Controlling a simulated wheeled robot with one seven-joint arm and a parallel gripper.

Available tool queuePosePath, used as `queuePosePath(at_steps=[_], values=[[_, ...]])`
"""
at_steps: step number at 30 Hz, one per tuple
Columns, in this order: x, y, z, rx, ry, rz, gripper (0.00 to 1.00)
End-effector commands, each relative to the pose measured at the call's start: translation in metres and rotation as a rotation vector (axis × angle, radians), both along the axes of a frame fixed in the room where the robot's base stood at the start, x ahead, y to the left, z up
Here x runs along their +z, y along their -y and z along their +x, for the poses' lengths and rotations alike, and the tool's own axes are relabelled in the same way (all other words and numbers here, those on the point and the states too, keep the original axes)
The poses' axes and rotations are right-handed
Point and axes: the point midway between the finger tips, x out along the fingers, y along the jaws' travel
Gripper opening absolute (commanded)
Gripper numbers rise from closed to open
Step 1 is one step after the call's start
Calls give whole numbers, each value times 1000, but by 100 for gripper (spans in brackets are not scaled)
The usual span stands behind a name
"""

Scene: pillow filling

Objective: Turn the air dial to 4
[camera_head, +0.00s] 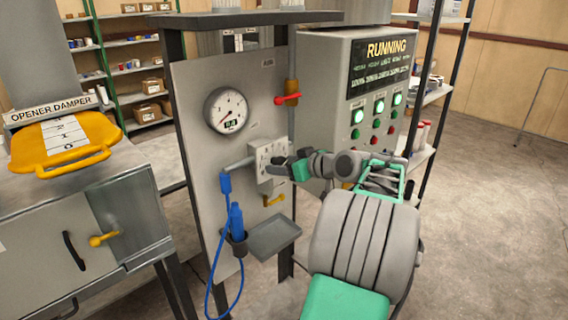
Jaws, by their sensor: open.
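A grey dial plate (264,151) with small markings stands out from the upright grey panel (190,150). It is probably the air dial, but its numbers are too small to read. My gripper (284,167) is open at the right side of this plate, with its dark fingers pointing left at it. The fingers cover part of the plate's right side, so I cannot tell whether they touch a knob or where a pointer stands.
A red valve handle (288,99) is above the plate and a yellow handle (273,200) below it. A blue tool (236,220) with a hose and a grey tray (273,237) are lower. A control box (340,90) reading RUNNING stands behind my arm.

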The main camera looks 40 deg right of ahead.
Motion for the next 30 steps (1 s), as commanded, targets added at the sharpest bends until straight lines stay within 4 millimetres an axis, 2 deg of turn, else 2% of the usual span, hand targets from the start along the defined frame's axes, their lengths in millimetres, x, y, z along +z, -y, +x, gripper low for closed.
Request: queuePosePath(at_steps=[2, 5, 24, 30], values=[[0, 0, 0, 0, 0, 0, 64], [0, 0, 0, 0, 0, 0, 57], [0, 0, 0, 0, -1, 0, 4], [-2, 0, 0, 0, -1, -9, 3]])
